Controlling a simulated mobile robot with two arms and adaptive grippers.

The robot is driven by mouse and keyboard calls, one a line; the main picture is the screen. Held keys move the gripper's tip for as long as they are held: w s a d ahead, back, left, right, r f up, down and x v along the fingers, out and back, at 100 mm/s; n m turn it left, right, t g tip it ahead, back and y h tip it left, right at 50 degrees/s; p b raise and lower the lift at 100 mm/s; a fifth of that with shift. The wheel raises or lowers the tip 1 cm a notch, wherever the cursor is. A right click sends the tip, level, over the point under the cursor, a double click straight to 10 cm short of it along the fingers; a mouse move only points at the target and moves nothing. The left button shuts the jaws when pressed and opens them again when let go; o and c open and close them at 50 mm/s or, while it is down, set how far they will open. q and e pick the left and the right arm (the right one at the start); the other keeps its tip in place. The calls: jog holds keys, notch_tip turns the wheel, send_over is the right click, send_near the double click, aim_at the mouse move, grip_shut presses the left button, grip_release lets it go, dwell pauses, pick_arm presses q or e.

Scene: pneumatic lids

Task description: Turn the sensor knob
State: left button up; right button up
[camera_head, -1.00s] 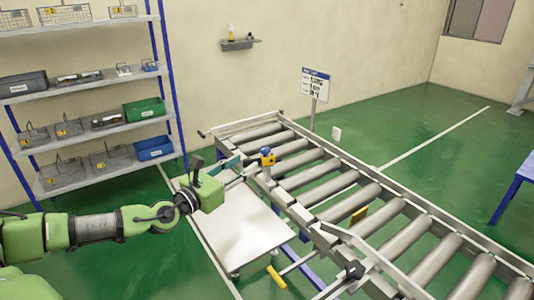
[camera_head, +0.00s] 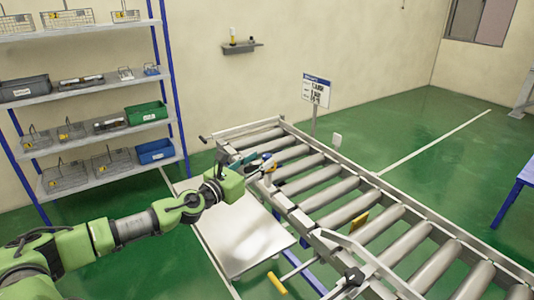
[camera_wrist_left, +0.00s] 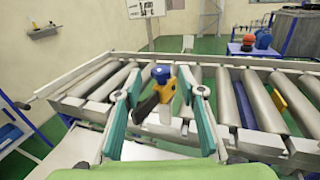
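The sensor (camera_head: 270,166), with a yellow body and a blue knob, stands on the near side rail of the roller conveyor. My left gripper (camera_head: 255,163) reaches it from the left and partly hides it in the head view. In the left wrist view, the blue knob (camera_wrist_left: 161,73) and the yellow body (camera_wrist_left: 183,84) sit between the two teal fingers of the left gripper (camera_wrist_left: 165,92). The fingers are spread apart, with gaps visible on both sides of the knob. My right gripper is in neither view.
The roller conveyor (camera_head: 345,197) runs from the middle to the lower right. A pale flat platform (camera_head: 245,240) lies below my left arm. A shelf rack (camera_head: 105,133) with baskets and bins stands at left.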

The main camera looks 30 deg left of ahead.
aim_at(264, 158)
pick_arm(q)
jog(key=shift+w+d+p, duration=0.15)
jog(key=shift+w+p, duration=0.15)
jog(key=shift+w, duration=0.75)
jog(key=shift+w+d+p, duration=0.15)
jog(key=shift+w+p, duration=0.1)
jog(key=shift+w, duration=0.8)
grip_shut()
